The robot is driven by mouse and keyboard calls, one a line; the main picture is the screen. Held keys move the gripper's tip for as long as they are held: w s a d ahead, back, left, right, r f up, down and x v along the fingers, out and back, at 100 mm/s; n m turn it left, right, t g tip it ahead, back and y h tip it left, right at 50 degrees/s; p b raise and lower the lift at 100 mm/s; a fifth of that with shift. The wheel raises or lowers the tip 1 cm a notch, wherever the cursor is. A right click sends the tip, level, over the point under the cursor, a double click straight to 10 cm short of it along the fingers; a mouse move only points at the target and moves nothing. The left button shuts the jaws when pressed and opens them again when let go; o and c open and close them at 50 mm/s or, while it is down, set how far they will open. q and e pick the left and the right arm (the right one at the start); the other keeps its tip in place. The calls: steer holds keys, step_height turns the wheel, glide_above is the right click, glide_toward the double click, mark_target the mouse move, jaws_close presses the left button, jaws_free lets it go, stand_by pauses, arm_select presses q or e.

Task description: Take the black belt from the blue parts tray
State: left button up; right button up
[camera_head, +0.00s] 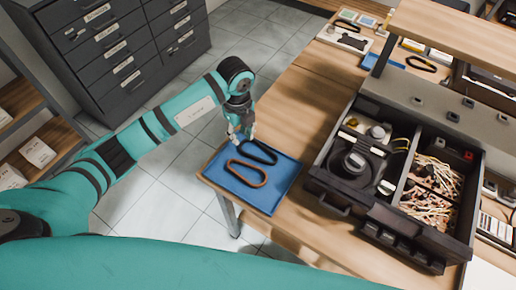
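The blue parts tray (279,194) lies on the near left corner of the wooden bench. In it are a black belt (262,154), a loop near the tray's far edge, and a brown belt (247,178) in front of it. My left gripper (240,139) points down at the tray's far left edge, beside the left end of the black belt. Its fingers look apart, with nothing seen held between them. Whether a fingertip touches the belt is too small to tell. My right gripper is out of view.
An open dark drawer unit (332,181) with parts and wires stands right of the tray. A shelf (440,30) rises behind it. Bare bench (296,105) lies beyond the tray. A dark drawer cabinet (125,50) stands on the tiled floor at upper left.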

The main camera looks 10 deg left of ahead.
mark_target(244, 148)
arm_select(q)
steer(key=shift+f, duration=0.6)
steer(key=shift+s+d+f+p, duration=0.1)
steer(key=shift+d+f+p, duration=0.05)
steer(key=shift+f+p, duration=0.2)
steer(key=f, duration=0.1)
steer(key=f+p, duration=0.1)
steer(key=f, duration=0.1)
steer(key=shift+s+d+f, duration=0.15)
steer(key=shift+d+f, duration=0.05)
steer(key=shift+f, duration=0.6)
steer(key=c, duration=0.4)
jaws_close()
